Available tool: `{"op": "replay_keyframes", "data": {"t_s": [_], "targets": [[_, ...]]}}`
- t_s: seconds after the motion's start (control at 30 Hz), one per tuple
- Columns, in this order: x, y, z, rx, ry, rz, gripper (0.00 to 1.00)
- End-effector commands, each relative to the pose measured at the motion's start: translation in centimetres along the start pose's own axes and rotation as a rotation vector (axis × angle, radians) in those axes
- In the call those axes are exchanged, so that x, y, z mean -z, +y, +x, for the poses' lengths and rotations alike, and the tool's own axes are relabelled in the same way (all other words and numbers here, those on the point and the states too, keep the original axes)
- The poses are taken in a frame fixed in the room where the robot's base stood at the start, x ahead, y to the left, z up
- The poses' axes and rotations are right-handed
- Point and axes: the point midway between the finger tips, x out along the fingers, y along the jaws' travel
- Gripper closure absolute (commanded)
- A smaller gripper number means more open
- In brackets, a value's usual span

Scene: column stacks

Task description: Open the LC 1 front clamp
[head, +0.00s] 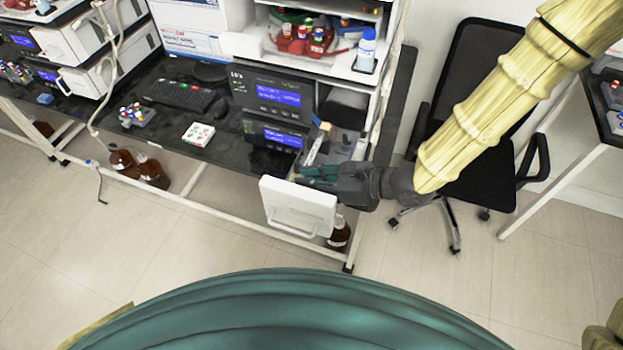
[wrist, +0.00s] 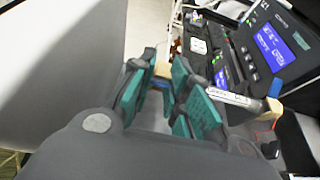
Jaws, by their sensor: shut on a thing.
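My gripper (head: 312,174) with teal finger pads reaches in from the right, behind the open white door of the LC 1 unit (head: 298,208). In the wrist view my gripper (wrist: 168,82) is shut on a small tan block, the front clamp (wrist: 162,70), which shows between the fingertips. A labelled whitish column (wrist: 235,98) lies just beside the fingers. Its far end sits in a second tan clamp (wrist: 271,111) with a blue piece (wrist: 275,88) by it. The column (head: 317,147) also shows in the head view. My fingers hide much of the front clamp.
A keyboard (head: 180,95) and a small white box (head: 198,134) lie on the black bench to the left. A black chair (head: 480,90) stands to the right. The floor in front is clear.

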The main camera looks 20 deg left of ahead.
Motion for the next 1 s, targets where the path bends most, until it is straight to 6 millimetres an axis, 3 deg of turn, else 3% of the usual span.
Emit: {"op": "replay_keyframes", "data": {"t_s": [0.27, 1.0], "targets": [[-0.5, 0.0, 0.2, 0.000, 0.093, -0.004, 1.00], [-2.6, 0.0, 1.9, 0.001, 0.638, -0.003, 1.00]]}}
